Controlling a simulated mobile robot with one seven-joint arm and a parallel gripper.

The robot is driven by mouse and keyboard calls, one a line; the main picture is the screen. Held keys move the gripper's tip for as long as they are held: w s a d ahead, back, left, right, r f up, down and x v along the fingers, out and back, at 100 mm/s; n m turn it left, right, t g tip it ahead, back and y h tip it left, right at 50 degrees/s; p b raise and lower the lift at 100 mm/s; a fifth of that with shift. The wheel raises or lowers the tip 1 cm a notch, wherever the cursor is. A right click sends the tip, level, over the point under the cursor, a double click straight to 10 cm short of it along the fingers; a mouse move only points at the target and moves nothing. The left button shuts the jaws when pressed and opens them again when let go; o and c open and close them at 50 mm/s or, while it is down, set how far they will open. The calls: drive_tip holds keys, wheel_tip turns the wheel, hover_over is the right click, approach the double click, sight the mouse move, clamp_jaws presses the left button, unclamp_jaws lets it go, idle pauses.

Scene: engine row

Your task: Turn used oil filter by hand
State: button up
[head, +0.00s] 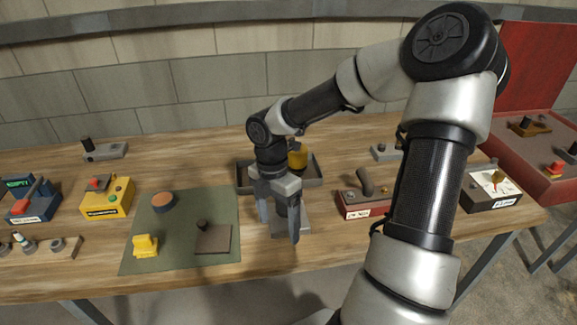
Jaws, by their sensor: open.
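My gripper (279,228) points down at the front middle of the bench, with its fingers spread. Between and behind the fingers a dark round part shows above a grey base plate (303,223); it may be the used oil filter, but the fingers hide most of it. I cannot tell whether the fingers touch it. A yellow cylinder (298,158) stands in or at a dark shallow tray (318,180) just behind my gripper, partly hidden by my wrist. I cannot tell for certain which of these is the used filter.
A green mat (190,245) to the left holds a yellow block (145,246), an orange-topped disc (163,202) and a brown plate with a knob (213,238). A red-brown box with a lever (364,203) stands close right. A yellow box (108,198) stands farther left.

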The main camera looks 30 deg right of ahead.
drive_tip(key=w+d+r+m+t+h, duration=0.15)
drive_tip(key=r+m, duration=0.25)
drive_tip(key=m, duration=0.5)
drive_tip(key=w+d+r+m+t+b, duration=0.1)
drive_tip(key=w+d+r+m+t, duration=0.2)
drive_tip(key=m, duration=0.6)
drive_tip(key=w+d+r+m+t, duration=0.1)
drive_tip(key=w+r+m, duration=0.1)
drive_tip(key=r+m, duration=0.5)
drive_tip(key=shift+m+g, duration=0.25)
drive_tip(key=shift+m, duration=0.65)
drive_tip(key=x, duration=0.6)
drive_tip(key=b+x, duration=0.1)
drive_tip(key=x, duration=1.2)
drive_tip(key=shift+s+d+f, duration=0.1)
drive_tip(key=shift+s+f, duration=0.2)
drive_tip(key=shift+f, duration=0.15)
drive_tip(key=c, duration=1.4)
drive_tip(key=shift+r+n+p, duration=0.25)
drive_tip(key=shift+n+p, duration=0.05)
drive_tip(key=shift+p, duration=0.3)
drive_tip(key=shift+n+y+p, duration=0.35)
drive_tip(key=shift+n+p, duration=0.65)
drive_tip(key=shift+p, duration=0.2)
drive_tip(key=shift+w+a+f+n, duration=0.1)
drive_tip(key=shift+a+f+n, duration=0.1)
drive_tip(key=shift+n, duration=0.2)
